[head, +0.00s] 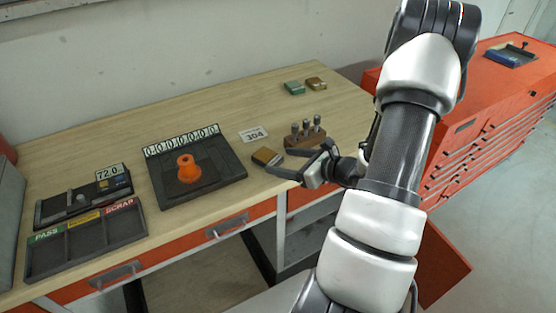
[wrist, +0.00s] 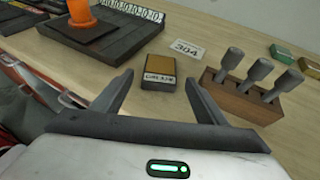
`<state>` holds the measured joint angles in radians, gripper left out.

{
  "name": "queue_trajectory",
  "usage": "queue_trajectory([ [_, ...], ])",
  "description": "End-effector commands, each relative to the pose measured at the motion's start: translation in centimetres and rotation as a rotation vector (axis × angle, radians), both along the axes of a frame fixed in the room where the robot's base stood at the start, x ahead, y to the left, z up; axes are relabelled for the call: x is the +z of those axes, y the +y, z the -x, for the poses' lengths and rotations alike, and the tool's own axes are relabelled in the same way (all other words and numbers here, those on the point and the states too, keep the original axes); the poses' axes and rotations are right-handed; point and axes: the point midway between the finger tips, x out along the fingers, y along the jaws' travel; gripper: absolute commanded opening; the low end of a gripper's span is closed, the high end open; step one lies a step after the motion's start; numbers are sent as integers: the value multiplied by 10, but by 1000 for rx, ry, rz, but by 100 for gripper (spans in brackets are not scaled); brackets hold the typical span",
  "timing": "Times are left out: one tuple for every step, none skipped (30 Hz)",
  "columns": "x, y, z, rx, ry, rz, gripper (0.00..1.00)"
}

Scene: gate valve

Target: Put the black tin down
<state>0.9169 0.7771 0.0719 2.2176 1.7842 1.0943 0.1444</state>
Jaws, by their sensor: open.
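A small tin (head: 266,156) with dark sides and a tan top stands upright on the wooden bench, near its front edge. In the wrist view the tin (wrist: 159,72) shows a pale label on its near side, too small to read surely. My gripper (head: 296,160) is open and empty, just right of the tin in the head view. In the wrist view its fingertips (wrist: 160,80) lie to either side of the tin's near end. I cannot tell whether either finger touches it.
A card marked 304 (head: 254,134) lies behind the tin. Left is a dark plate (head: 225,168) bearing an orange part (head: 187,168). Green (head: 293,87) and brown (head: 316,83) tins stand at the back.

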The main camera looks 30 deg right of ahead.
Motion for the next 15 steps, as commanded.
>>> queue_trajectory([
  [5, -7, 10, -5, -1, 3, 67],
  [8, -9, 16, -4, -1, 3, 67],
  [11, -13, 24, -6, 0, 2, 67],
  [13, -15, 30, -6, 0, 2, 67],
  [16, -17, 35, -5, -1, 2, 67],
  [19, -21, 42, -5, -1, 3, 67],
  [21, -23, 47, -4, 0, 3, 67],
  [23, -24, 51, -5, 0, 2, 67],
  [26, -27, 57, -3, 0, 0, 67],
  [28, -29, 60, -4, 0, 1, 67],
  [29, -30, 64, -3, 0, 1, 67],
  [31, -31, 68, -2, 0, 1, 67],
  [32, -32, 70, -2, 0, 1, 67],
  [32, -33, 72, -2, 0, 1, 67],
  [33, -34, 74, -1, 0, 0, 67],
])
